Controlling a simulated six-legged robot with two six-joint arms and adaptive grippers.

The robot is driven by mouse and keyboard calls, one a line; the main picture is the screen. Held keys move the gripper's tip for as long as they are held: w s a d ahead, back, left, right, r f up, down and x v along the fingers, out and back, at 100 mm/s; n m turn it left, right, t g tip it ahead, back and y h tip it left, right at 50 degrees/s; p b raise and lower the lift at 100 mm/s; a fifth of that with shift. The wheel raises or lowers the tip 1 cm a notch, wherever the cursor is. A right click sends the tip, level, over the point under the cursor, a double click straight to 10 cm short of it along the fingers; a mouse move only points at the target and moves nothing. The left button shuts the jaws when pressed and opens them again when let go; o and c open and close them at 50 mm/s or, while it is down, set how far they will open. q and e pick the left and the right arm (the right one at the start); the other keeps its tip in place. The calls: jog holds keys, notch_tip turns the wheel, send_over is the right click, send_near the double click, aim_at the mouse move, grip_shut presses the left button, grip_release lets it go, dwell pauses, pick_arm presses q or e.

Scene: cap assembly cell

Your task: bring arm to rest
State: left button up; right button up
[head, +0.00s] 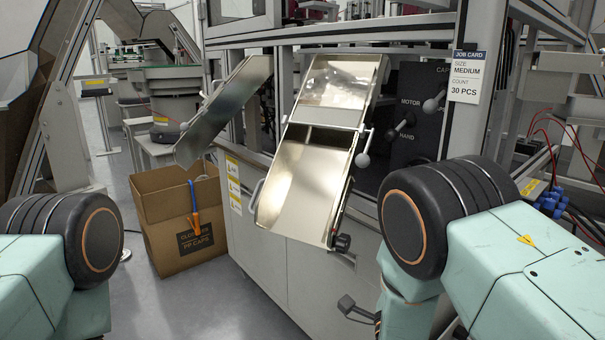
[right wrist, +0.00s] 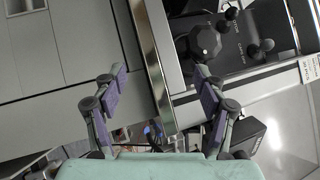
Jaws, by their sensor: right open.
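My right gripper (right wrist: 161,80) is open in the right wrist view, its two padded fingers apart with nothing gripped. A bright metal edge (right wrist: 152,60) and a black knob (right wrist: 204,42) show beyond the fingers; I cannot tell how far off they are. In the head view my right arm (head: 520,250) comes in from the right, its large black joint in front of the machine. A small dark part at the lower middle may belong to my right gripper. My left arm (head: 40,290) shows at the lower left, but its gripper is out of view.
A shiny metal chute (head: 305,185) slopes down in front of the machine cabinet (head: 275,262), with a black knob (head: 341,242) at its lower right. A cardboard box (head: 155,205) with an orange-handled tool stands left. A job card (head: 467,75) reads MEDIUM, 30 PCS.

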jog(key=s+d+f+n+g+y+p, duration=0.1)
jog(key=s+f+n+g+y, duration=0.35)
jog(key=f+n, duration=0.65)
jog(key=s+d+f+n+g+p, duration=0.1)
jog(key=s+f+n+g+p, duration=0.1)
jog(key=s+f+n+g, duration=0.45)
jog(key=s+d+f+n+g+p, duration=0.1)
jog(key=s+f+g+p, duration=0.15)
jog(key=s, duration=0.65)
jog(key=s+r+n+g+p, duration=0.1)
jog(key=s+r+g+p, duration=0.1)
jog(key=s, duration=0.8)
jog(key=s+r+n+g+p, duration=0.2)
jog(key=s+r+g+p, duration=0.1)
jog(key=s, duration=0.8)
jog(key=shift+s+g+y+p, duration=0.4)
jog(key=shift+g+p, duration=0.3)
jog(key=shift+g, duration=0.55)
jog(key=shift+w+f, duration=0.1)
